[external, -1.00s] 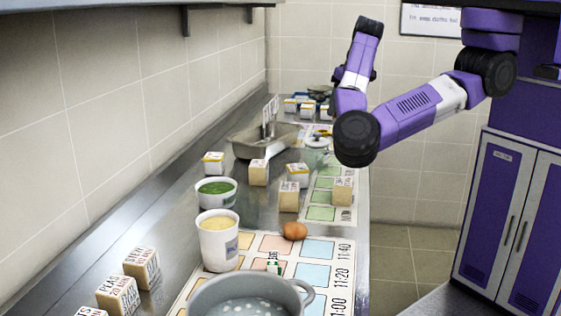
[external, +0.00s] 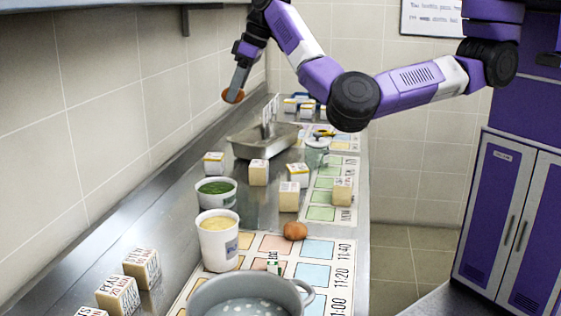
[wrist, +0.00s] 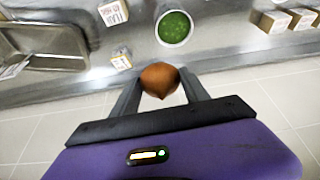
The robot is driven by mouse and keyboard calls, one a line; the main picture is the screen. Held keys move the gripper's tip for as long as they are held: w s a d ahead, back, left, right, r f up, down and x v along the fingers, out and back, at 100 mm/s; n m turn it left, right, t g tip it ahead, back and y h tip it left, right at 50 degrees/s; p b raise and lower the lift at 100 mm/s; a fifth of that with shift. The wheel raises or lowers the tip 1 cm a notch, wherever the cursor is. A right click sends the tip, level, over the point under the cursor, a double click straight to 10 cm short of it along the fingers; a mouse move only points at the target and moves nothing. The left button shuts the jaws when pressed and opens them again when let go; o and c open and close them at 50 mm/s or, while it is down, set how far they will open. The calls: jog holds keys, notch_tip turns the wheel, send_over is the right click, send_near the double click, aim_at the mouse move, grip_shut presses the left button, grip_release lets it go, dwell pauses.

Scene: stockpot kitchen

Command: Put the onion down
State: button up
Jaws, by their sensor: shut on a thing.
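A brown onion (wrist: 160,79) is held between the two fingers of my gripper (wrist: 161,84) in the wrist view. In the external view my gripper (external: 236,92) is at the upper left, shut on the onion (external: 233,96), which hangs in the air well above the back part of the counter. A second round brown thing (external: 295,231), like an onion or an egg, rests on the printed mat near the grey pot. The counter (external: 170,212) lies below the held onion.
A metal tray (external: 262,147) stands at the back. A bowl of green food (external: 216,188), a tub of yellow liquid (external: 218,238), a grey pot (external: 250,296) and several labelled blocks (external: 142,266) crowd the counter. Bare steel shows along the wall side.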

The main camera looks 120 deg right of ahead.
jog(key=w+a+f+n, duration=0.1)
jog(key=w+a+f, duration=0.2)
jog(key=w+a, duration=0.15)
jog(key=w+a+f+n+y, duration=0.1)
jog(key=w+a+f+n, duration=0.15)
jog(key=w, duration=0.35)
jog(key=w+a+f+n, duration=0.1)
jog(key=w+a+f, duration=0.1)
jog(key=w+a, duration=0.3)
jog(key=shift+m+t, duration=0.35)
jog(key=shift+t, duration=0.05)
jog(key=f, duration=0.6)
jog(key=f+p, duration=0.1)
jog(key=f, duration=0.6)
jog(key=d+f, duration=0.1)
jog(key=f, duration=0.6)
jog(key=shift+w, duration=0.4)
jog(key=shift+f, duration=0.15)
jog(key=o, duration=1.6)
jog(key=shift+f, duration=0.1)
